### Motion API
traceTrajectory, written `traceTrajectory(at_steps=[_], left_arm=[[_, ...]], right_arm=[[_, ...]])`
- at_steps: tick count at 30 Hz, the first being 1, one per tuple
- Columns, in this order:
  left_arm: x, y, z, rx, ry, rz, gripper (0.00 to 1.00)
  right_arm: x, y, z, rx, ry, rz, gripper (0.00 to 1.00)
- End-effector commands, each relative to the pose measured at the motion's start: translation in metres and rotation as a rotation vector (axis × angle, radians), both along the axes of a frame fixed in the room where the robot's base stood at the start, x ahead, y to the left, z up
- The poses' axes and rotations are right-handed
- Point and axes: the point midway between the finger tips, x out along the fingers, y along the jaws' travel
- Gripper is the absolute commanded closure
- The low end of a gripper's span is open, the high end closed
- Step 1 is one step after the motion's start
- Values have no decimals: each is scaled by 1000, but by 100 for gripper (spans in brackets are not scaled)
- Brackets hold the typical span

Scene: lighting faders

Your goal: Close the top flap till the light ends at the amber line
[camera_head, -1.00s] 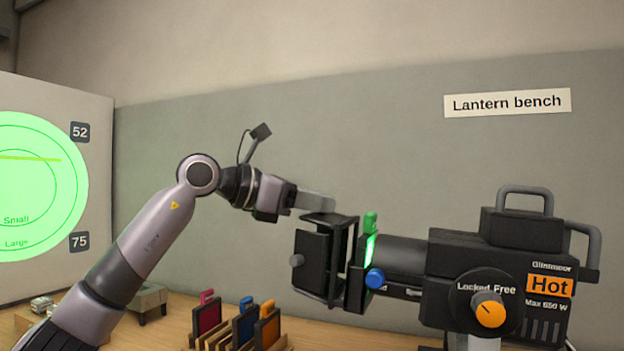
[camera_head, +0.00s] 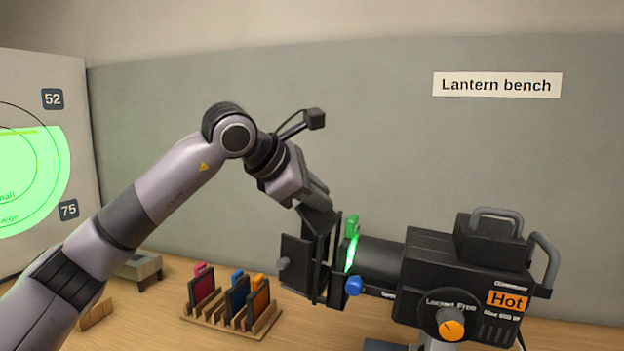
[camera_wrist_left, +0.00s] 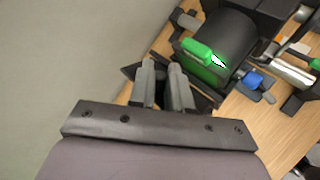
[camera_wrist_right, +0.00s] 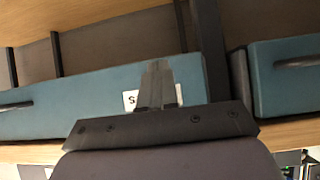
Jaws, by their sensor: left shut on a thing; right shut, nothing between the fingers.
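My left gripper (camera_head: 318,200) is shut on the black top flap (camera_head: 318,220) at the front of the lantern (camera_head: 425,275). The flap now tilts down steeply and is partly hidden by the fingers. The left wrist view shows the fingers (camera_wrist_left: 161,75) closed at the flap. On the white screen, the green light (camera_head: 35,185) has a flat top edge at or very near the amber line (camera_head: 18,132); I cannot tell the exact gap. The screen's left part is out of frame. My right gripper (camera_wrist_right: 157,75) is shut and empty, in front of a teal drawer front (camera_wrist_right: 60,105).
A black side flap (camera_head: 294,265) hangs at the lantern's front. A green filter holder (camera_head: 351,230) and blue knob (camera_head: 353,286) sit just behind. A wooden rack (camera_head: 245,325) with coloured frames stands below. An orange knob (camera_head: 451,330) is on the lantern's side.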

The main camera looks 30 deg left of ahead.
Motion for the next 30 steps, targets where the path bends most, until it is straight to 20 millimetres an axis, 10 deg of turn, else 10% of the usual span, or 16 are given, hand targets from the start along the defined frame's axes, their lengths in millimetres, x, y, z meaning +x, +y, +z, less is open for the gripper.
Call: traceTrajectory(at_steps=[20, 23, 30], left_arm=[[1, -3, -1, 67, 18, 0, 100], [1, -3, -1, 67, 18, 0, 59], [1, -3, 0, 65, 17, 0, 56]], right_arm=[[1, 0, 9, -3, -2, 5, 100], [1, 0, 10, -3, -2, 5, 100], [1, 0, 10, -2, -3, 5, 100]])
